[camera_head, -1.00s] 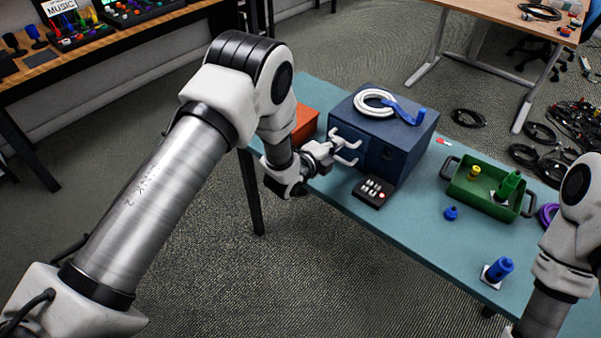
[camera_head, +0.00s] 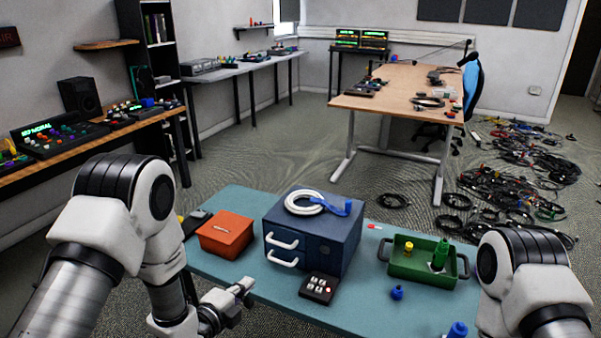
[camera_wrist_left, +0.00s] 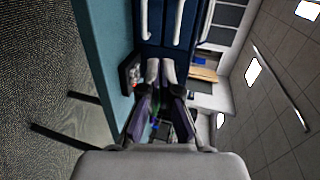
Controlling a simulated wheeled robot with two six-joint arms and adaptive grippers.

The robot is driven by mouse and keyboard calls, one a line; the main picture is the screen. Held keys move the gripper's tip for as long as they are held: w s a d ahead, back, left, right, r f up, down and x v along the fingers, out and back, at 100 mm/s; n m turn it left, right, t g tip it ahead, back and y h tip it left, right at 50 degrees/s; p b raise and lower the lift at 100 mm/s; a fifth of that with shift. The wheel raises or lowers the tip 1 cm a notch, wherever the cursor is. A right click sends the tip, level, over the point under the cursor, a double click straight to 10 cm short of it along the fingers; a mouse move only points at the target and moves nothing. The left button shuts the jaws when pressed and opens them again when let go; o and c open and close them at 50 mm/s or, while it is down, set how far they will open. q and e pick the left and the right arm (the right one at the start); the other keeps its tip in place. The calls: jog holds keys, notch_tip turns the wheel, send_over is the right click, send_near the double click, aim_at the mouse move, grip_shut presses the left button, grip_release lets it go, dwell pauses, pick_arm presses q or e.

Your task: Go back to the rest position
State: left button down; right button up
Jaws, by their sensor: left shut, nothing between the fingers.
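My left gripper (camera_head: 245,285) is shut and empty. It is over the front edge of the teal table (camera_head: 225,268), in front of and to the left of the blue drawer box (camera_head: 325,250). It is apart from the box's white drawer handles (camera_head: 282,262). In the left wrist view its two fingers (camera_wrist_left: 161,72) are close together, pointing toward the box front (camera_wrist_left: 152,48). My right arm shows only in part at the lower right of the head view; its gripper is out of view.
A coiled white cable (camera_head: 304,204) with a blue strap lies on the box. An orange box (camera_head: 225,236) stands left, a black keypad (camera_head: 319,288) in front. A green tray (camera_head: 400,265) and blue connector (camera_head: 397,293) are right. Cables litter the floor (camera_head: 520,165) beyond.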

pick_arm(q)
jog(key=s+a+f+n+g+y, duration=0.35)
jog(key=s+f+n+g, duration=0.25)
jog(key=s+f, duration=0.9)
jog(key=s+a+f+n+g, duration=0.1)
jog(key=s+n+g, duration=0.1)
jog(key=s+n, duration=0.3)
jog(key=s+a+f+n+g, duration=0.1)
jog(key=s+n+g, duration=0.2)
jog(key=s+n, duration=0.2)
jog(key=s+a+f+n+g+y+p, duration=0.1)
jog(key=s+a+f+n+g, duration=0.1)
jog(key=s+n, duration=0.4)
jog(key=s+g, duration=0.1)
jog(key=s, duration=0.2)
jog(key=shift+s, duration=0.2)
